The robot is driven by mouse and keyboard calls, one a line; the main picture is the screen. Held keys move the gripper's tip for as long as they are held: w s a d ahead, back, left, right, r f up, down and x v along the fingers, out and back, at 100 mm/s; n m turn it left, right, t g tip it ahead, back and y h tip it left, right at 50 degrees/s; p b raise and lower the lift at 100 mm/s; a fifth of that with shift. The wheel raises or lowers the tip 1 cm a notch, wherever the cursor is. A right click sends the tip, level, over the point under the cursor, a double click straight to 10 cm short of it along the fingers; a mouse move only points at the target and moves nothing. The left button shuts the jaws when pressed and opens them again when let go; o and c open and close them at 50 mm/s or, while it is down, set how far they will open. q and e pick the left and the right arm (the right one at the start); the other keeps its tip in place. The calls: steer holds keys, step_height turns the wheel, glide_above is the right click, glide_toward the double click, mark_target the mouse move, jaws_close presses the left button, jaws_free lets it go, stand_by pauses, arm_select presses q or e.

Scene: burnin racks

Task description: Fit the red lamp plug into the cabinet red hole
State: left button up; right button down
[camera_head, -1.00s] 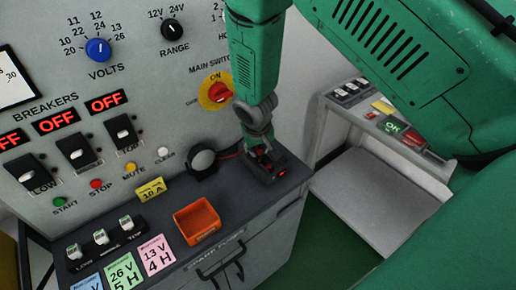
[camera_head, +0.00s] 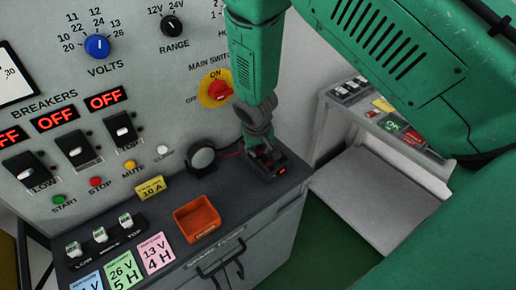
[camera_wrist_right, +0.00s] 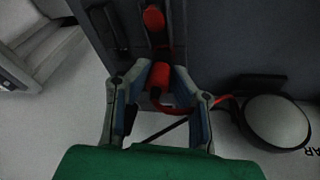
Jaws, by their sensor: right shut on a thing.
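My right gripper (camera_head: 262,150) points down over a dark socket block (camera_head: 275,176) at the right end of the cabinet top. In the right wrist view its fingers (camera_wrist_right: 155,72) are shut on the red lamp plug (camera_wrist_right: 160,84), beside the block's dark body. My left gripper is not in view.
An orange tray (camera_head: 197,218), a yellow 10 A card (camera_head: 150,188) and several coloured cards lie on the cabinet top. The panel with breakers and the main switch (camera_head: 217,90) rises behind. A grey cart (camera_head: 370,195) stands to the right.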

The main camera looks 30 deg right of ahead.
steer(key=shift+f, duration=0.35)
stand_by(0.4)
steer(key=c, duration=1.3)
jaws_free()
steer(key=shift+c, duration=0.2)
steer(key=o, duration=0.4)
steer(key=shift+r, duration=0.15)
steer(key=shift+r+p, duration=2.05)
steer(key=shift+r, duration=0.6)
